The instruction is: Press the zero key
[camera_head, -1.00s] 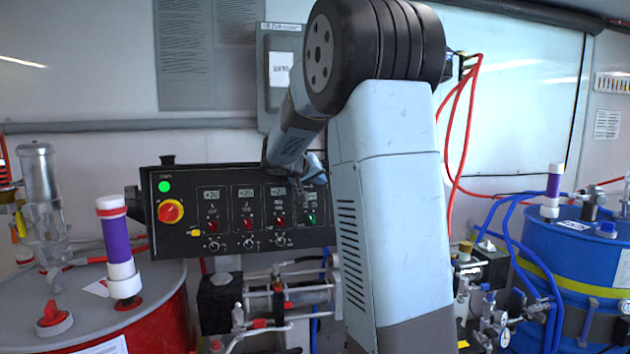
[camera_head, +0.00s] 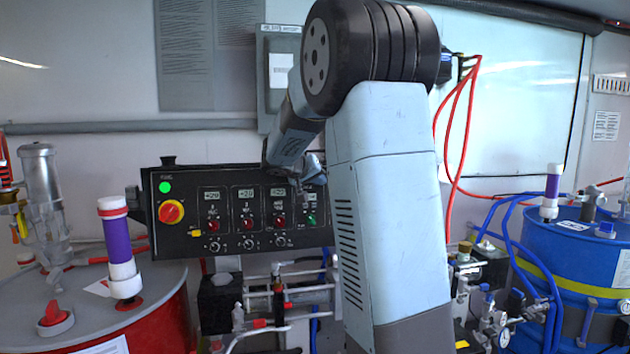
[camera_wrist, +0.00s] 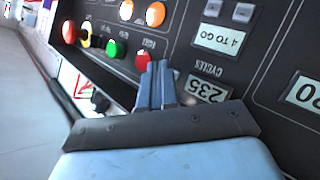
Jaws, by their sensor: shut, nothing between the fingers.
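The black control panel (camera_head: 180,240) stands across the middle of the head view. The wrist view shows part of its face, with the lettering upside down. Two small grey keys, one (camera_wrist: 212,8) and another (camera_wrist: 243,13), lie near its top edge, beside a "4 TO GO" display (camera_wrist: 218,39). I cannot read their labels, so I cannot tell which is the zero key. Contact with the panel cannot be told. In the head view my arm hides the panel's right end.
A green button (camera_wrist: 116,48) and orange lights (camera_wrist: 155,13) are close to my fingers. A red-yellow rotary switch (camera_head: 171,212) is at the panel's left. A red drum (camera_head: 160,315) stands left, a blue drum (camera_head: 560,260) right. Hoses and fittings crowd below the panel.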

